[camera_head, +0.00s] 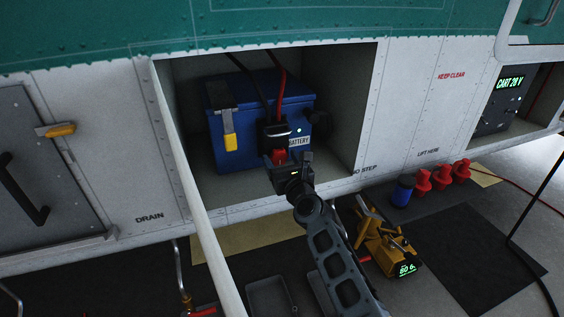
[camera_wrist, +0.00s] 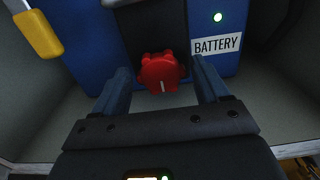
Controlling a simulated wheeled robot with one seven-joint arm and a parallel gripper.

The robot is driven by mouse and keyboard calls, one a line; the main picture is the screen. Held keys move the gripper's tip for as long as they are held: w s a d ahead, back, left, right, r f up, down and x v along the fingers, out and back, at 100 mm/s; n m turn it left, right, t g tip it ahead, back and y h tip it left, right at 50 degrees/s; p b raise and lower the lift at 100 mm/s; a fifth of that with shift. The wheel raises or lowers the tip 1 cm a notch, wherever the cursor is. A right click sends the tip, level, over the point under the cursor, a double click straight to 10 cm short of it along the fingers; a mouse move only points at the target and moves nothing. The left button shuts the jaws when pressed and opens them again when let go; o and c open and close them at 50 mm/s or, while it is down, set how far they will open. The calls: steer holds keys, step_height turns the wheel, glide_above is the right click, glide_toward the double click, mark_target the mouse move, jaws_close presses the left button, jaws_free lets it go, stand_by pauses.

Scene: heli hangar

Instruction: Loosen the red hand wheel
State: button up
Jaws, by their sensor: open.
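The red hand wheel (camera_wrist: 161,73) sits low on the front of a dark connector on the blue battery (camera_head: 228,160). It has a lobed rim and a white mark pointing down in the wrist view. In the head view the red wheel (camera_head: 279,156) is partly hidden by my gripper. My gripper (camera_wrist: 165,84) is open, with one finger on each side of the wheel. Gaps show between the fingers and the wheel, so I see no contact. The dark connector (camera_head: 272,133) has black and red cables running up from it.
The battery stands in an open bay with side walls and a front sill (camera_head: 245,208). A yellow-handled latch (camera_head: 230,142) hangs at the battery's left. Below are a yellow tool with a green display (camera_head: 385,245), a blue can (camera_head: 403,190) and several red pieces (camera_head: 441,177).

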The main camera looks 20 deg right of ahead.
steer(key=shift+c, duration=0.2)
steer(key=c, duration=1)
